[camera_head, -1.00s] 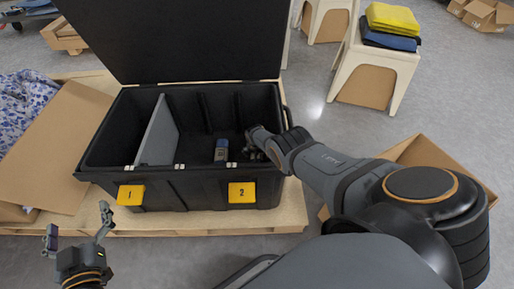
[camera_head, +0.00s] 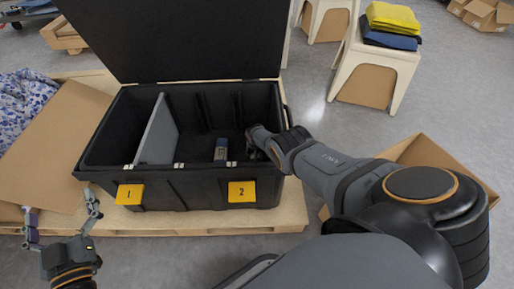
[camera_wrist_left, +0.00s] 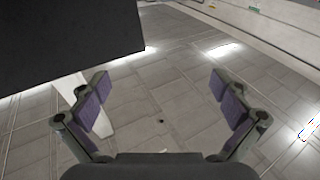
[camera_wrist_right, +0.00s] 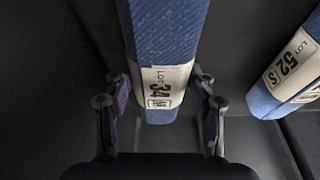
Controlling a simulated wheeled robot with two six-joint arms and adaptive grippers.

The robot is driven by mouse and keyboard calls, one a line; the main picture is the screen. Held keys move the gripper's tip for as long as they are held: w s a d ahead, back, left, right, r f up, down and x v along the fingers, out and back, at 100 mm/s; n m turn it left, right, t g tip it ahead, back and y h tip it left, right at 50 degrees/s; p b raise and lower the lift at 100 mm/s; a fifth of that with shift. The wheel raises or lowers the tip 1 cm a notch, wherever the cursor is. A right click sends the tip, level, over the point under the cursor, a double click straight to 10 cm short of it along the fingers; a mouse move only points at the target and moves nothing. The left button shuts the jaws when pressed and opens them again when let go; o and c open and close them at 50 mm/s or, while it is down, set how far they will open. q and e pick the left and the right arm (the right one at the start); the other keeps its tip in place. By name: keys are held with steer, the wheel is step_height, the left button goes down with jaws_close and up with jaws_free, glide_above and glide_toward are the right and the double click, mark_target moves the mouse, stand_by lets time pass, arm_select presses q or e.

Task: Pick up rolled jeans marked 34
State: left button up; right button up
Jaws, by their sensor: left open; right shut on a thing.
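The rolled jeans marked 34 (camera_wrist_right: 165,45) are a dark blue roll with a white "LOT 34" band, seen in the right wrist view. My right gripper (camera_wrist_right: 165,108) is shut on the banded end of this roll. In the head view my right gripper (camera_head: 258,146) is down inside compartment 2 of the black crate (camera_head: 215,192), and its fingertips are hard to make out there. My left gripper (camera_head: 61,208) is open and empty in front of the crate's left corner. It also shows open in the left wrist view (camera_wrist_left: 160,88).
Another blue roll, marked 52 (camera_wrist_right: 285,90), lies beside the held one. A blue roll (camera_head: 221,149) stands in compartment 2, its label too small to read. A grey divider (camera_head: 157,135) splits the crate, and its lid (camera_head: 180,40) is up. Stools stand behind.

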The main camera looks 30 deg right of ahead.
steer(key=shift+c, duration=1.2)
arm_select(q)
steer(key=shift+f, duration=0.1)
